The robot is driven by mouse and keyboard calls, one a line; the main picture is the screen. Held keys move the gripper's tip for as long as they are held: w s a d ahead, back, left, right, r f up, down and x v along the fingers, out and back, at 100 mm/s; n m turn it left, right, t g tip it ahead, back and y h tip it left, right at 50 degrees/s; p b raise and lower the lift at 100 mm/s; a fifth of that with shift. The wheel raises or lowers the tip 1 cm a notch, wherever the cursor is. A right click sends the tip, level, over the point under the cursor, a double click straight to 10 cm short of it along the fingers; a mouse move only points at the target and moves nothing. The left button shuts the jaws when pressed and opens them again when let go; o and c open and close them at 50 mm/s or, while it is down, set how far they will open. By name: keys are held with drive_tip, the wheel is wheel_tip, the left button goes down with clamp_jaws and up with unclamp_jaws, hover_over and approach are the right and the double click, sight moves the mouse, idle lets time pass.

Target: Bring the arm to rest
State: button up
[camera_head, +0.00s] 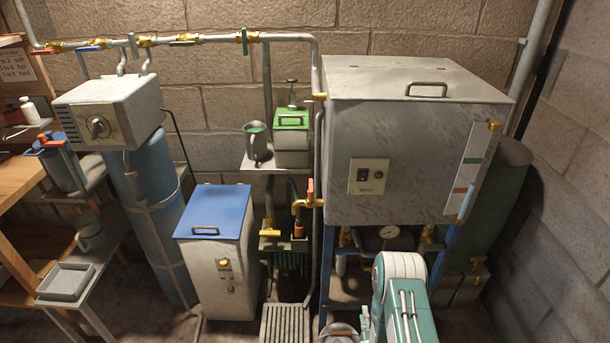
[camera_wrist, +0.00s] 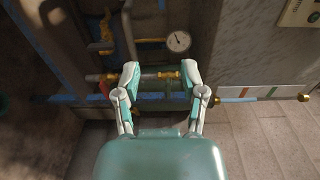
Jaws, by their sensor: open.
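My arm (camera_head: 405,300), teal and white, rises at the bottom of the head view in front of the large metal tank's stand. My gripper (camera_wrist: 160,70) shows in the wrist view with its two fingers spread apart. I see nothing held between them. Beyond the fingers run a pipe with brass fittings (camera_wrist: 168,76) and a round dial gauge (camera_wrist: 178,41). I cannot tell how far these are from the fingertips. In the head view the gripper itself is not clearly visible.
The large metal tank (camera_head: 400,130) stands on a blue frame, with the gauge (camera_head: 389,232) below it. A blue-lidded box (camera_head: 214,255), a floor grate (camera_head: 286,323) and a side shelf with a tray (camera_head: 66,283) lie to the left. Pipes and valves (camera_head: 302,204) are close by.

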drive_tip(key=w+r+n+g, duration=0.2)
drive_tip(key=w+r, duration=0.3)
drive_tip(key=r, duration=0.3)
drive_tip(key=w+r+n+g, duration=0.1)
drive_tip(key=w+r+n, duration=0.25)
drive_tip(key=r, duration=0.35)
wheel_tip(320, 180, up, 14)
drive_tip(key=s+r+n+g, duration=0.1)
drive_tip(key=s+n+g, duration=0.1)
drive_tip(key=n+g, duration=0.15)
drive_tip(key=s+a+r+n+g, duration=0.2)
drive_tip(key=s+r+n, duration=0.2)
drive_tip(key=s+r, duration=0.75)
drive_tip(key=s+r+n+g, duration=0.1)
drive_tip(key=s+r+n, duration=0.1)
drive_tip(key=s, duration=0.8)
drive_tip(key=s+r+n+g, duration=0.2)
drive_tip(key=s+n, duration=0.1)
drive_tip(key=s, duration=0.7)
drive_tip(key=shift+a, duration=0.25)
drive_tip(key=shift+g, duration=0.25)
